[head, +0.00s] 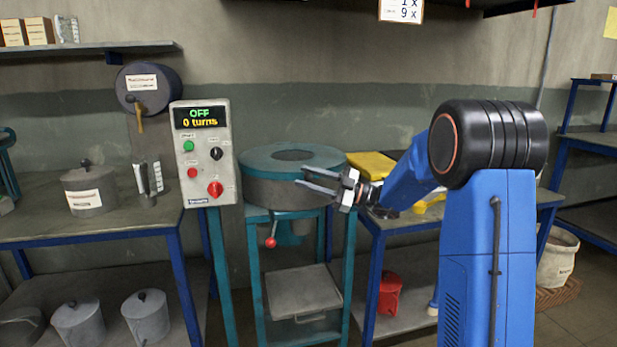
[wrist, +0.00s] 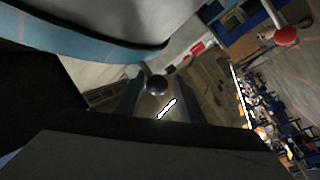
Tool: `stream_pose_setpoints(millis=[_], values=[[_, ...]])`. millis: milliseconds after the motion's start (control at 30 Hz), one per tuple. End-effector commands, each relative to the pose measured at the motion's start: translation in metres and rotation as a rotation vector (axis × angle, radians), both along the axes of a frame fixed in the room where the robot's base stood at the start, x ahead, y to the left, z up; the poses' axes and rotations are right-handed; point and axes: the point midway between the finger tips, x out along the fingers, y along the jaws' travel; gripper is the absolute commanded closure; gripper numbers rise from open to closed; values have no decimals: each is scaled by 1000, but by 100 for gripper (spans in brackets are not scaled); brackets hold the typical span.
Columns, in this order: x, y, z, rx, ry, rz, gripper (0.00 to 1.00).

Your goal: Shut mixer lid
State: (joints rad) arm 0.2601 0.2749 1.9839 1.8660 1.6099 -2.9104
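The mixer (head: 285,192) is a wide grey drum on a teal stand. Its teal lid (head: 262,158), with a dark round centre, looks flat on top; I cannot tell whether it is fully seated. My gripper (head: 302,176) is at the drum's right front side, just below the rim, fingers pointing left. The fingers are apart. In the wrist view, a dark ball knob (wrist: 157,84) on a short stem shows between or just beyond the fingertips (wrist: 156,98), and I see no clear grip on it. The teal rim (wrist: 95,45) curves across the upper left there.
A control box (head: 203,155) reading "OFF, 0 turns" stands left of the mixer. A red-knobbed lever (head: 270,242) hangs below the drum, with a grey tray (head: 302,292) lower down. A bench with a yellow container (head: 371,164) stands close behind my arm on the right.

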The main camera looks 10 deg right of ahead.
Motion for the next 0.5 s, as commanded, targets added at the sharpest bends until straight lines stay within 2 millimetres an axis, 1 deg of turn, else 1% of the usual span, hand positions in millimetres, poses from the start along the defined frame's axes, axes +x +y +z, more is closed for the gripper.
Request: stream_pose_setpoints(millis=[33,333,433,500], values=[[3,-2,-11,-4,22,-7,57],[3,-3,-9,-2,18,-7,57],[0,-8,-10,-2,18,-7,57],[-3,-16,-12,-3,17,-9,57]])
